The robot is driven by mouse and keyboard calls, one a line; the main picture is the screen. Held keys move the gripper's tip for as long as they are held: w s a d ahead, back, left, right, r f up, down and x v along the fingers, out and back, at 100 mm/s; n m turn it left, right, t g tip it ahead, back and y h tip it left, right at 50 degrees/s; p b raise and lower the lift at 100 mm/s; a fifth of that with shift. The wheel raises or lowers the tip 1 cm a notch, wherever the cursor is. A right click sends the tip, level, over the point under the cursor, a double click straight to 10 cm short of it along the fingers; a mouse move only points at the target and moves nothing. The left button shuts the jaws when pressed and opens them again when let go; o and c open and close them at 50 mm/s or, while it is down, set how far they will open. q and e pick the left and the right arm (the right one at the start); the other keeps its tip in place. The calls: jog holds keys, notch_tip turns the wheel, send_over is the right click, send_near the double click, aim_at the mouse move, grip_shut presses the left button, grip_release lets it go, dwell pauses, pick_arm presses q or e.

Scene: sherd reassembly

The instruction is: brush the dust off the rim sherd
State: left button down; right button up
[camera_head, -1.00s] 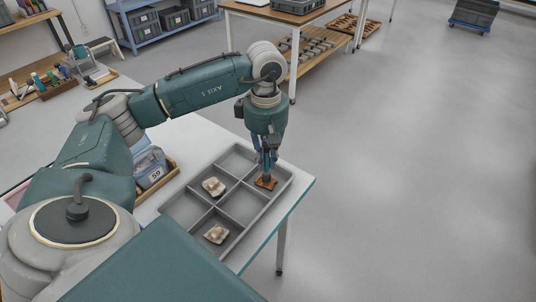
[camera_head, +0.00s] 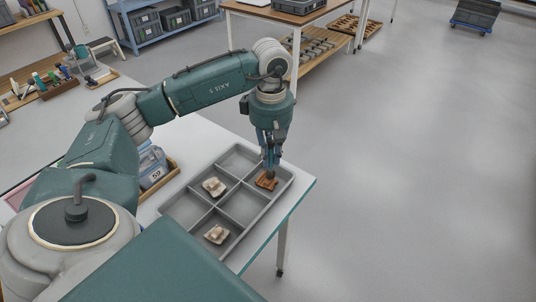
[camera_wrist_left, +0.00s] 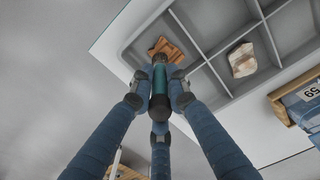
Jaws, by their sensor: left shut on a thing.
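An orange-brown sherd (camera_head: 267,180), apparently the rim sherd, lies in the right-hand compartment of a grey divided tray (camera_head: 236,256). It also shows in the left wrist view (camera_wrist_left: 176,48). My left gripper (camera_head: 271,158) points down just above this sherd. In the left wrist view, its blue fingers (camera_wrist_left: 160,90) are shut around a dark, teal-banded tool (camera_wrist_left: 159,78), apparently a brush. The tool's tip is close to the sherd, but I cannot tell whether it touches. My right gripper is out of view.
Two pale sherds lie in other compartments, one in the middle (camera_head: 214,187) and one nearer (camera_head: 217,233). A wooden tray with a bag labelled 59 (camera_head: 151,166) stands left of the grey tray. The white table's edge (camera_head: 297,201) runs close on the right.

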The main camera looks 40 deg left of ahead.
aim_at(271, 143)
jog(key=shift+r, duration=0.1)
pick_arm(q)
notch_tip(271, 143, up, 4)
jog(key=p, duration=0.3)
jog(key=shift+r, duration=0.1)
jog(key=shift+r+p, duration=0.6)
jog(key=shift+r, duration=0.3)
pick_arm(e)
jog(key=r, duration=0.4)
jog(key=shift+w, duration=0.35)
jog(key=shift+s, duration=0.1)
pick_arm(q)
jog(key=shift+r+p, duration=1.05)
jog(key=shift+r, duration=0.5)
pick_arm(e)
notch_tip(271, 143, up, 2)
pick_arm(q)
jog(key=shift+f, duration=0.1)
